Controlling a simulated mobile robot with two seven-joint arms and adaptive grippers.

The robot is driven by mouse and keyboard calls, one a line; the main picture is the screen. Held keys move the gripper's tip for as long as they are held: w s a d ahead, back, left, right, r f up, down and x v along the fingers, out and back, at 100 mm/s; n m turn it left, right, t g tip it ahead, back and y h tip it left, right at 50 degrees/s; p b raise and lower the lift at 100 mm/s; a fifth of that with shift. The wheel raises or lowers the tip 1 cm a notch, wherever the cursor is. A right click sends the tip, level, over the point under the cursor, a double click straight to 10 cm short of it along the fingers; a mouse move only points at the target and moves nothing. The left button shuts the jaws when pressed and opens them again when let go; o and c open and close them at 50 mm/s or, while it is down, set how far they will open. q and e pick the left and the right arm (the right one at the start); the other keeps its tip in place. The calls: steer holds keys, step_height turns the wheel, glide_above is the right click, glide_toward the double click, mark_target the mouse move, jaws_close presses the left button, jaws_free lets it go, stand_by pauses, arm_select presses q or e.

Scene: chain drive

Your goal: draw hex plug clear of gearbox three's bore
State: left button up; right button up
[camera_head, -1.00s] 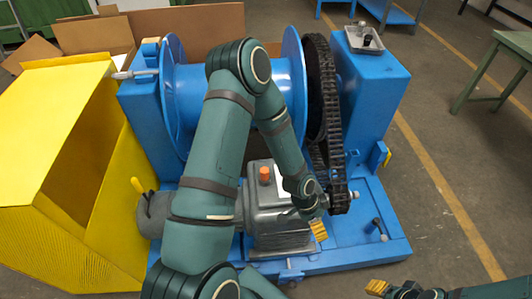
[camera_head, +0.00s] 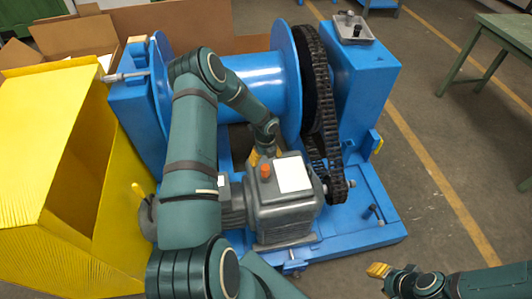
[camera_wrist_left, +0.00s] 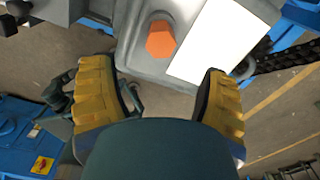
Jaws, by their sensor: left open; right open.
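The orange hex plug (camera_head: 265,171) stands up from the top of the grey gearbox (camera_head: 285,212), beside a white label. In the left wrist view the plug (camera_wrist_left: 161,39) sits on the grey gearbox top (camera_wrist_left: 140,72), just beyond the gap between my yellow-padded fingers. My left gripper (camera_head: 256,157) is open and empty, just behind the plug in the head view and not closed around it. How far the plug sits in its bore is hidden. My right gripper (camera_head: 379,270) is empty and open, off to the lower right, away from the machine.
A blue drum (camera_head: 250,85) and a black chain (camera_head: 324,100) stand behind and right of the gearbox. A metal tray (camera_head: 349,36) holding a small dark item rests on the blue housing. A yellow bin (camera_head: 60,150) stands at left. Open floor lies at right.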

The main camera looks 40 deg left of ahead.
mark_target(266, 168)
arm_select(q)
step_height(266, 168, down, 10)
steer(key=shift+r+b, duration=0.15)
steer(key=shift+b, duration=0.35)
steer(key=c, duration=1.2)
